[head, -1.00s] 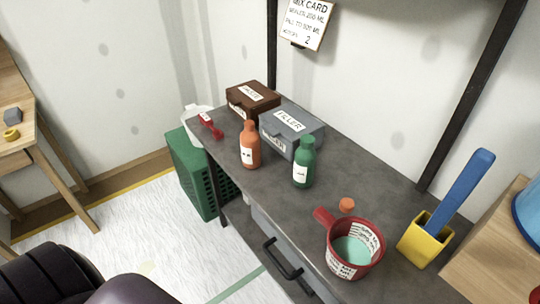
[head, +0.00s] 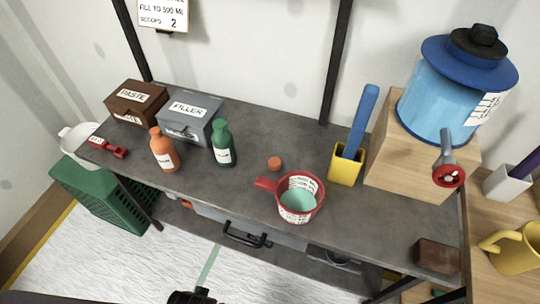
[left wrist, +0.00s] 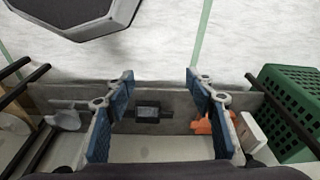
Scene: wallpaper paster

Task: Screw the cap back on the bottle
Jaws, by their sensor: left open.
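An orange cap (head: 275,163) lies loose on the dark grey workbench (head: 235,185). An orange bottle (head: 163,150) with a white label stands upright to its left, near the front edge. A green bottle (head: 223,145) stands upright between them. I cannot make out whether either bottle's mouth is capped. My left gripper (left wrist: 160,92) is open in the left wrist view, with nothing between its blue-padded fingers. An orange shape (left wrist: 214,123) shows partly hidden behind the right finger; I cannot tell what it is. My right gripper is not in view.
A red measuring cup (head: 297,197) with green contents stands right of the cap. Paste (head: 137,100) and filler (head: 188,117) boxes are behind the bottles. A yellow holder (head: 346,167) and blue dispenser (head: 445,95) are at right. A green crate (head: 105,190) stands on the floor.

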